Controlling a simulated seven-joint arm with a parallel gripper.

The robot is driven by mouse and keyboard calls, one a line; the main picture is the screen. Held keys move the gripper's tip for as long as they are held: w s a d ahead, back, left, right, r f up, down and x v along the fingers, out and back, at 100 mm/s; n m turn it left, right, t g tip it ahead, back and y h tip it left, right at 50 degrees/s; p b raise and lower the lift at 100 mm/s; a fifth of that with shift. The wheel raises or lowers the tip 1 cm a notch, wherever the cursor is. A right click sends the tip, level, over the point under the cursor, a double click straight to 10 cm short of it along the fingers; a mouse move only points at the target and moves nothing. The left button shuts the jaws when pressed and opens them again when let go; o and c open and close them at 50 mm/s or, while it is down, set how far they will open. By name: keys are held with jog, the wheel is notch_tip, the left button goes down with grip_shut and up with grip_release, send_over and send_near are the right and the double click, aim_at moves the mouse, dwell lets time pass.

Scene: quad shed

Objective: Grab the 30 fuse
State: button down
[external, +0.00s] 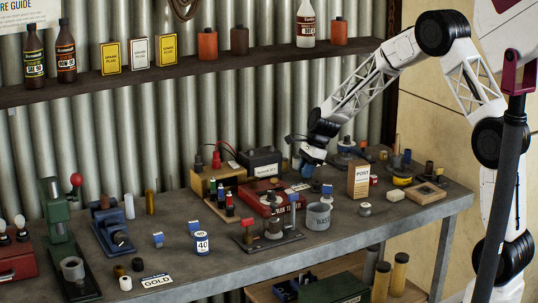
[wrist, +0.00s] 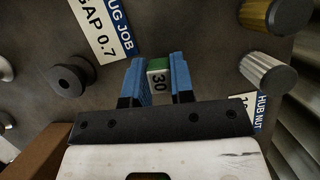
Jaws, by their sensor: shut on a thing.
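The 30 fuse (wrist: 158,84) is a small block with a green top and a pale face marked "30". In the wrist view it sits between the two blue fingers of my gripper (wrist: 159,62), which is shut on it. In the external view my gripper (external: 312,156) is over the back of the bench, near the battery. The fuse cannot be made out there. I cannot tell whether it still touches the bench.
Near the fingers are a dark spool (wrist: 69,81), a metal cylinder (wrist: 268,72), a brass-coloured cylinder (wrist: 289,15) and a "GAP 0.7" label (wrist: 100,28). The external view shows a "POST" box (external: 360,181), a grey can (external: 318,216) and a black battery (external: 260,163) close by.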

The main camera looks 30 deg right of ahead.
notch_tip(320, 180, up, 9)
jog(key=shift+r, duration=0.15)
dwell(0.4)
dwell(0.5)
